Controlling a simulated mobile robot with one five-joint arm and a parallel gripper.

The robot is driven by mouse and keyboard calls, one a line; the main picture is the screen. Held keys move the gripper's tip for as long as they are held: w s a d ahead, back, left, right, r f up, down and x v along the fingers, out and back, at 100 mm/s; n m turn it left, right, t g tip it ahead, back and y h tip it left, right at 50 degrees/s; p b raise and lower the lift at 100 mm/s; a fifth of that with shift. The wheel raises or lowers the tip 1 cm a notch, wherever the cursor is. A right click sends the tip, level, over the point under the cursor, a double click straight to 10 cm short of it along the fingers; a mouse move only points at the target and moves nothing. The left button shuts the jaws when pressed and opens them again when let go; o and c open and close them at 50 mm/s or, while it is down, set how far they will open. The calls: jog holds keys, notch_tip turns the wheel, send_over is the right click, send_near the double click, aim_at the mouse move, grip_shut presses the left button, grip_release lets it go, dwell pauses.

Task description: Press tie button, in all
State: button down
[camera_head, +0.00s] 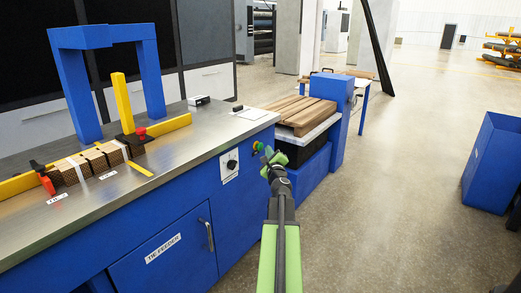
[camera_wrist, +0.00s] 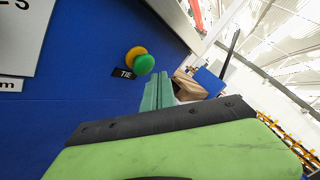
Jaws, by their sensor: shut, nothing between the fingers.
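The tie button (camera_wrist: 144,63) is a round green cap on a yellow ring, mounted on the blue side panel (camera_wrist: 60,85) of the machine. A black label reading TIE (camera_wrist: 124,73) sits beside it. In the head view the button (camera_head: 257,146) is near the right end of the blue cabinet, under the steel top. My gripper (camera_head: 268,154) is shut and empty, just to the right of the button. In the wrist view my green fingertips (camera_wrist: 158,80) point toward the panel, just below and right of the cap. I cannot tell whether they touch it.
A rotary knob (camera_head: 231,164) is on the panel left of the button. The steel worktop (camera_head: 195,135) holds a blue arch (camera_head: 72,85) and brown bundles (camera_head: 95,160). Wooden boards (camera_head: 300,112) lie beyond. Open floor is to the right, with a blue bin (camera_head: 490,165).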

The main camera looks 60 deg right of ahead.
jog(key=s, duration=0.5)
dwell(0.3)
dwell(0.6)
